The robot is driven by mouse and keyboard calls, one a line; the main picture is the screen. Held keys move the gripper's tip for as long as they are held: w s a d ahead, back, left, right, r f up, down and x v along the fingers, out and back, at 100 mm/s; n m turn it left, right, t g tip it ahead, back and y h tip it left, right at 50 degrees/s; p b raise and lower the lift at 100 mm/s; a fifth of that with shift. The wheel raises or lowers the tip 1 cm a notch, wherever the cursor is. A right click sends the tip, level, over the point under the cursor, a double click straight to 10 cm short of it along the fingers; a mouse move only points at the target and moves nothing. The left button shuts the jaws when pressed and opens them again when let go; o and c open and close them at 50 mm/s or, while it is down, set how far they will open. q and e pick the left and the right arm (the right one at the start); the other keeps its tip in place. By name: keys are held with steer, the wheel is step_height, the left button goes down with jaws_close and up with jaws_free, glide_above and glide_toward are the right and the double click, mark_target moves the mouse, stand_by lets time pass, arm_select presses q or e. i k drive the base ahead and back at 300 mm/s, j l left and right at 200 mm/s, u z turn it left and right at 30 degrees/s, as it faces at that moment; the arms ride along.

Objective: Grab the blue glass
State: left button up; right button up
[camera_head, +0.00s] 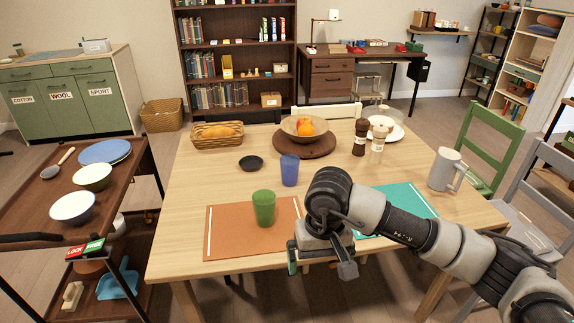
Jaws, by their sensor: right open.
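The blue glass (289,170) stands upright on the wooden dining table (190,185), near the table's middle. A green glass (263,207) stands nearer to me on the orange placemat (226,233). My right arm reaches in from the right. My right gripper (318,268) is open and empty, low at the table's front edge, nearer to me and to the right of both glasses. It is well apart from the blue glass. My left gripper is not in view.
A small black dish (251,163) lies left of the blue glass. A fruit bowl (304,128) on a round board, a bread basket (217,135), two shakers and a grey mug (445,169) stand around. A teal placemat (408,201) lies right. A cart with bowls is at left.

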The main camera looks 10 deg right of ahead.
mark_target(289, 163)
steer(key=i, duration=1.55)
